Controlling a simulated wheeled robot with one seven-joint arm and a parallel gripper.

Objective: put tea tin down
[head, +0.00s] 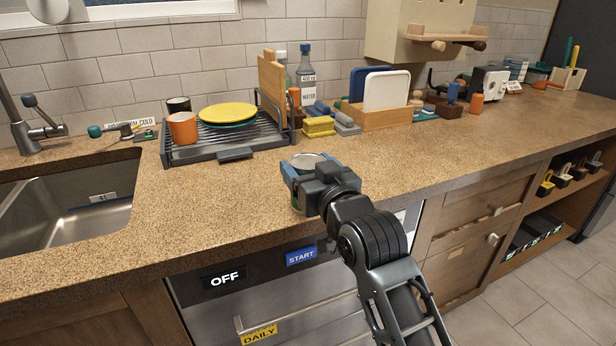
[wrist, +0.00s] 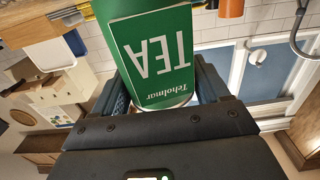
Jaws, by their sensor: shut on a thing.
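My gripper is shut on the tin. I cannot tell whether the tin's base touches the brown speckled counter (head: 220,205).
A dish rack (head: 235,155) with plates and cups stands behind and left. The sink (head: 65,210) is at the left. Sponges (head: 319,126) and a wooden holder with boards (head: 385,116) stand behind. The counter is clear around the tin and to its right.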

